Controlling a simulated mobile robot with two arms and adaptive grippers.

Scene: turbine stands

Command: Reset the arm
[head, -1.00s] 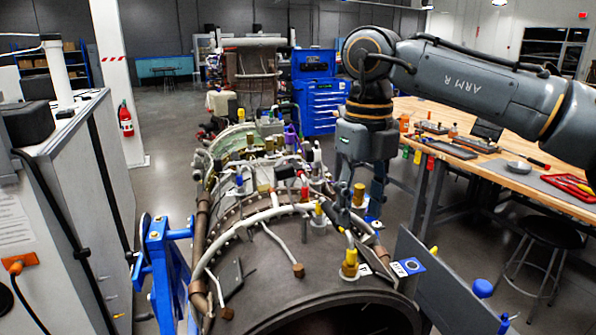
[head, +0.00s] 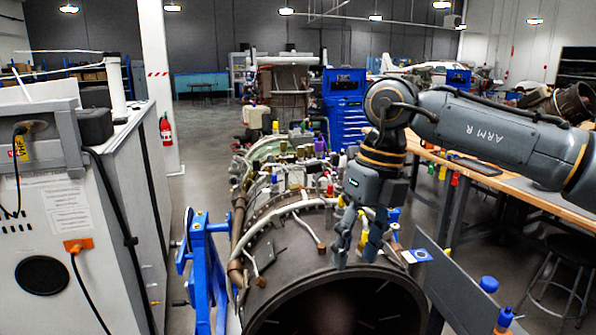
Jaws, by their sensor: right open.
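My right gripper (head: 355,238) hangs from the arm marked ARM R, which comes in from the right. Its fingers point down and are apart, with nothing seen between them. It is in front of the right upper side of the turbine (head: 285,250), a large dark cylinder with white pipes and coloured caps on top. I cannot tell whether the fingers touch the turbine. My left gripper is not in view.
A blue stand (head: 203,262) is at the turbine's left. A white cabinet (head: 130,190) fills the left side. A wooden workbench (head: 540,195) and a dark stool (head: 565,255) are at the right. A blue tool chest (head: 346,118) stands behind. Floor shows between cabinet and stand.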

